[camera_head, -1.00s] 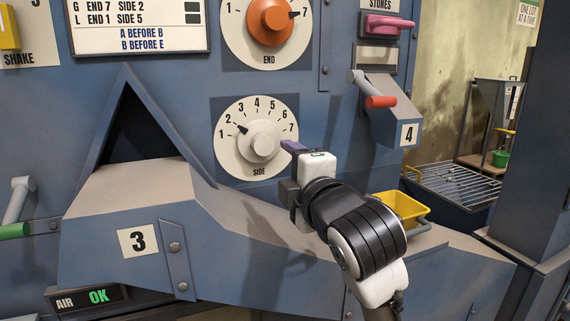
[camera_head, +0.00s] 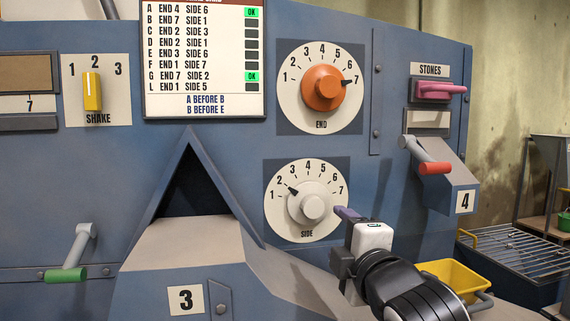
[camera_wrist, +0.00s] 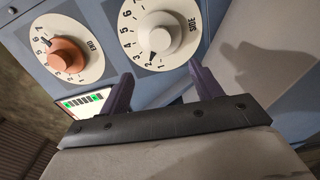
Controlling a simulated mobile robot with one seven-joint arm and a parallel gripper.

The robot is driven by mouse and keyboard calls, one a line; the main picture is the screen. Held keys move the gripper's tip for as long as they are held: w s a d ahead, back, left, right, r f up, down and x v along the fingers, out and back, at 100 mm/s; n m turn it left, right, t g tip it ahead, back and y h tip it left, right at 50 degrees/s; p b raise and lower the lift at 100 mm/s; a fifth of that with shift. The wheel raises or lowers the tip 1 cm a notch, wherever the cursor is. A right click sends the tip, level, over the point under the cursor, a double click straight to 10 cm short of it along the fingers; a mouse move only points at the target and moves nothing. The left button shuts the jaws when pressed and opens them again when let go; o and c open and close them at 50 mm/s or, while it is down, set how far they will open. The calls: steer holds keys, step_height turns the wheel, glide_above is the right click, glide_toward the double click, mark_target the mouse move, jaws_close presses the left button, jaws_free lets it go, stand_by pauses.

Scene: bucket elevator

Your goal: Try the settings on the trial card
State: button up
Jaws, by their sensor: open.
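The trial card (camera_head: 205,107) lists END and SIDE settings with "A before B" and "B before E" below. Green OK marks show beside rows A (END 4 SIDE 6) and G (END 7 SIDE 2). The orange END dial (camera_head: 323,87) points to 7. The pale SIDE dial (camera_head: 311,207) below it points to about 2. My gripper (camera_head: 347,213) is open and empty, just right of the SIDE dial in the head view. In the wrist view its two fingers (camera_wrist: 162,86) stand apart, with the SIDE knob (camera_wrist: 163,38) and END knob (camera_wrist: 67,55) beyond them.
The yellow SHAKE lever (camera_head: 92,91) is at 2. A pink STONES handle (camera_head: 440,90) and red-tipped lever (camera_head: 434,168) are at right, a green-tipped lever (camera_head: 66,275) at left. Chute 3 (camera_head: 190,245) juts out below. A yellow bin (camera_head: 455,278) is behind my arm.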

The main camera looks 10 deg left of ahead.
mark_target(315, 207)
steer(key=w+a+m+p, duration=0.1)
steer(key=w+m+p, duration=0.3)
steer(key=m+p, duration=0.1)
steer(key=w+a+m+p, duration=0.2)
steer(key=w+m+p, duration=0.3)
steer(key=m, duration=0.3)
steer(key=w+a+m+p, duration=0.1)
steer(key=w+m+p, duration=0.4)
steer(key=m, duration=0.2)
steer(key=shift+w+a+r+p, duration=0.1)
steer(key=shift+w+a+p, duration=0.05)
steer(key=shift+p, duration=0.15)
